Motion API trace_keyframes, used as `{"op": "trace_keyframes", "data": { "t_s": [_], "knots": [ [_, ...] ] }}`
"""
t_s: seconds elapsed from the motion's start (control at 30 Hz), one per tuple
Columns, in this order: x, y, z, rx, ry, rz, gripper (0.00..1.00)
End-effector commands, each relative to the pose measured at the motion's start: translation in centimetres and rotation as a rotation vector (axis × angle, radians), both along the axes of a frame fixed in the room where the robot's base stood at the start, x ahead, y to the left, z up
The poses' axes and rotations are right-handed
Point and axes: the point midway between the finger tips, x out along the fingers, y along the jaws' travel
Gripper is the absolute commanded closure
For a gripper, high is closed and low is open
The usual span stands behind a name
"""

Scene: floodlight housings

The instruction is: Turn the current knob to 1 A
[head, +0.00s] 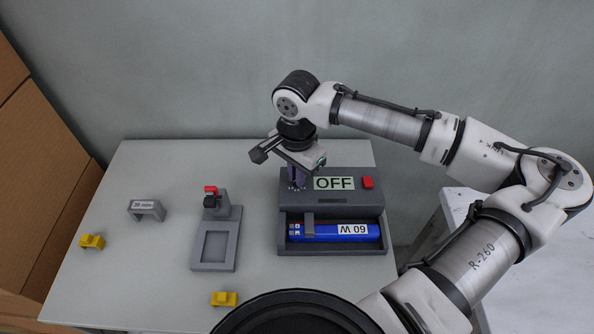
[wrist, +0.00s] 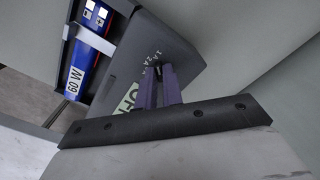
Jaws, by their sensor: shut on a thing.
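The grey power unit (head: 345,206) stands at the right of the table. Its display (head: 333,184) reads OFF, with a red button (head: 367,182) to the right. My gripper (head: 297,184) reaches down onto the unit's top, left of the display. In the wrist view its purple fingers (wrist: 160,86) are shut on the small dark current knob (wrist: 157,67), which is mostly hidden between them. Small white scale marks, seemingly including 1 A and 2 A, show beside the knob. The knob's pointer cannot be made out. In the head view the fingers hide the knob.
A blue 60 W pack (head: 340,233) lies in the unit's front bay. To the left stand a grey fixture (head: 232,229) with a red-topped clamp (head: 210,192), a grey bracket (head: 146,207) and two yellow pieces, one left (head: 92,241) and one in front (head: 225,298). Bare table lies between them.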

Motion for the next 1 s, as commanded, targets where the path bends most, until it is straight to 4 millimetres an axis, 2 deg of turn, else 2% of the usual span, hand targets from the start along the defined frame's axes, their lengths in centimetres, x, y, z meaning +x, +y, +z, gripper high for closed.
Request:
{"op": "trace_keyframes", "data": {
  "t_s": [0.27,0.67,0.7,0.87,1.0],
  "knots": [
    [0.03,0.00,0.04,0.001,-0.001,-0.068,1.00],
    [0.04,-0.03,0.03,-0.001,-0.001,-0.076,1.00],
    [0.04,-0.03,0.03,-0.001,-0.001,-0.076,0.91],
    [0.03,-0.01,0.02,-0.001,-0.001,-0.075,0.70],
    [0.01,0.00,0.01,-0.001,-0.001,-0.074,0.70]
  ]
}}
